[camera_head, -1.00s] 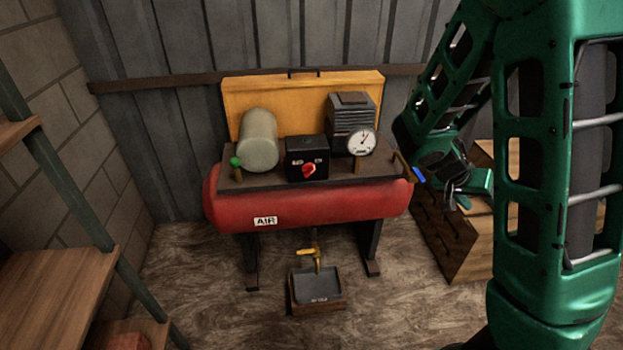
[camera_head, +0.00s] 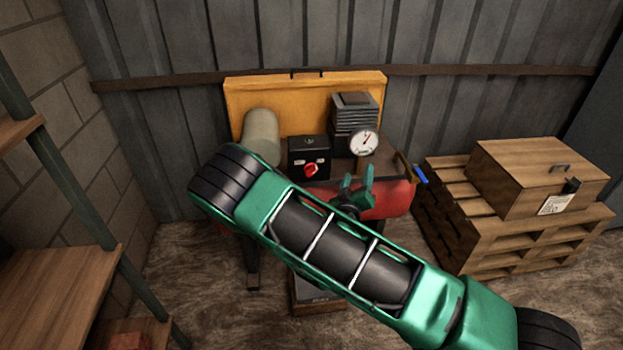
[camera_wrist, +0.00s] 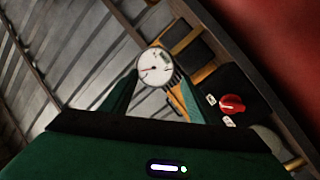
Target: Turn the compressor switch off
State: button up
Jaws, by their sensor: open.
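The compressor switch is a black box (camera_head: 308,148) with a red rotary knob (camera_head: 311,169) on its front, on the deck above the red air tank (camera_head: 398,199). In the wrist view the red knob (camera_wrist: 232,104) sits right of my gripper, between two small pale labels. My gripper (camera_head: 358,180) is open and empty, in front of the tank, to the right of and a little below the knob in the head view. In the wrist view my gripper (camera_wrist: 157,92) has its fingers spread, with the gauge beyond them. My arm hides much of the tank.
A round pressure gauge (camera_head: 363,142) stands right of the switch, and it also shows in the wrist view (camera_wrist: 154,67). A grey cylinder (camera_head: 262,136) is at left, a yellow panel (camera_head: 290,98) behind. A wooden crate (camera_head: 530,170) on a pallet stands at right.

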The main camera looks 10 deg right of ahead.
aim_at(311, 174)
jog(key=s+a+f+n+t+y, duration=0.1)
jog(key=a+f+n+y, duration=0.25)
jog(key=a, duration=0.35)
jog(key=a+f+n+y, duration=0.3)
jog(key=a+y, duration=0.1)
jog(key=a, duration=0.2)
jog(key=shift+m+h, duration=0.25)
jog(key=w, duration=1)
jog(key=shift+w+r, duration=0.1)
jog(key=shift+w, duration=0.2)
jog(key=c, duration=1)
